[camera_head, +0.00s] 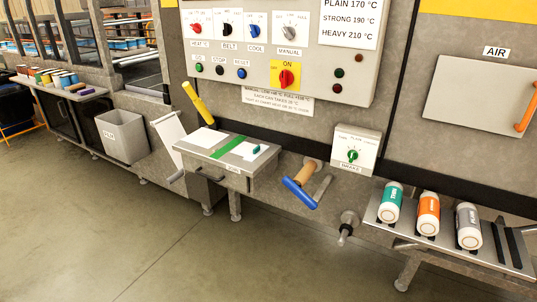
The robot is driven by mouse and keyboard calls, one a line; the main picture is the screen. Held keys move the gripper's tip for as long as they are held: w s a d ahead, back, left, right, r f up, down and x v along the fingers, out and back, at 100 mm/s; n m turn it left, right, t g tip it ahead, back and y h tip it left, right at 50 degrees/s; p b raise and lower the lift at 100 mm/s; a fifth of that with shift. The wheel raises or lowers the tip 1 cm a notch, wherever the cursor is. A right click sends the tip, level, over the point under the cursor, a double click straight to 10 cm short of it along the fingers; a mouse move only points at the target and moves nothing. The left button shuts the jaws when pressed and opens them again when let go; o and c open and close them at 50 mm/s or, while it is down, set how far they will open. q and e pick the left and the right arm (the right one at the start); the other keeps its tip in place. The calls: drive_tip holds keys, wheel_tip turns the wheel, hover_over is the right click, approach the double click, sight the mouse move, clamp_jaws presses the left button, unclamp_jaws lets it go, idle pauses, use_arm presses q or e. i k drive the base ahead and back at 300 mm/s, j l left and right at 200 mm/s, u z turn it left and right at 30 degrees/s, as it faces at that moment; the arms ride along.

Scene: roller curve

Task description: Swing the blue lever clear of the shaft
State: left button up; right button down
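The blue lever (298,194) sticks out at the front of the machine, below and right of the small grey table. It slopes down to the right in the picture. A brown cylinder (305,172) lies just behind and above it, and a grey metal arm (322,188) is close on its right. I cannot tell whether these parts touch the lever. A short metal shaft-like part (347,222) with a thin tip projects lower right, apart from the blue lever. I cannot tell which part is the shaft. Neither of my grippers is in view.
The small grey table (229,168) stands left of the lever. A brake box (355,150) is above right. A shelf (405,237) with three labelled bottles projects at right. A grey bin (122,136) stands at left. The floor in front is clear.

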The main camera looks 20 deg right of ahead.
sight(288, 182)
drive_tip(key=i+l+u, duration=0.1)
drive_tip(key=l, duration=0.25)
drive_tip(key=i+l+u, duration=0.1)
drive_tip(key=l, duration=0.3)
drive_tip(key=i+l+u, duration=0.15)
drive_tip(key=l, duration=0.25)
drive_tip(key=i+l+u, duration=0.1)
drive_tip(key=i+l, duration=0.15)
drive_tip(key=l, duration=0.2)
drive_tip(key=i+l+u, duration=0.1)
drive_tip(key=l, duration=0.3)
drive_tip(key=i+l+u, duration=0.1)
drive_tip(key=l, duration=0.35)
drive_tip(key=k+l, duration=0.15)
